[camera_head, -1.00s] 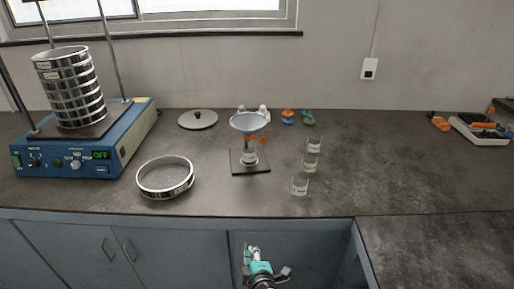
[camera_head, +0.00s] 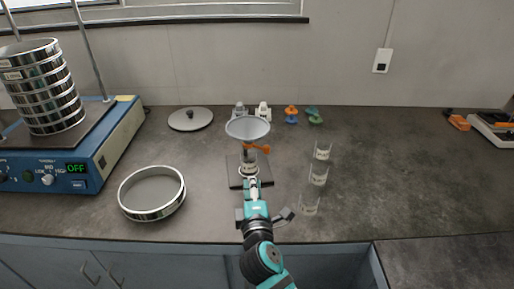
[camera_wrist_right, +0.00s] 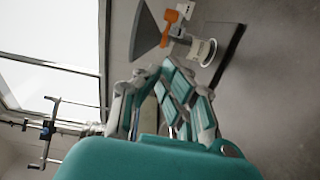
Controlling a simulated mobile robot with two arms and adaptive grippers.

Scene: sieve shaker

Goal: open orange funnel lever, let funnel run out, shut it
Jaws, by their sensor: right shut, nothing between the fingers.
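The grey funnel (camera_head: 248,127) stands on a dark base plate (camera_head: 234,179) in the middle of the bench. Its orange lever (camera_head: 260,149) sticks out to the right below the cone; in the right wrist view the lever (camera_wrist_right: 170,20) shows near the top. A labelled beaker (camera_head: 249,168) stands under the funnel outlet; it also shows in the right wrist view (camera_wrist_right: 203,52). My right gripper (camera_head: 251,184) is shut and empty, just in front of the base plate and below the lever, apart from it. My left gripper is not in view.
A sieve ring (camera_head: 152,192) lies left of the funnel. Several glass beakers (camera_head: 318,175) stand in a row to its right. The blue shaker (camera_head: 75,150) with a sieve stack (camera_head: 45,88) is far left. A round lid (camera_head: 190,119) and small coloured items (camera_head: 313,115) lie behind.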

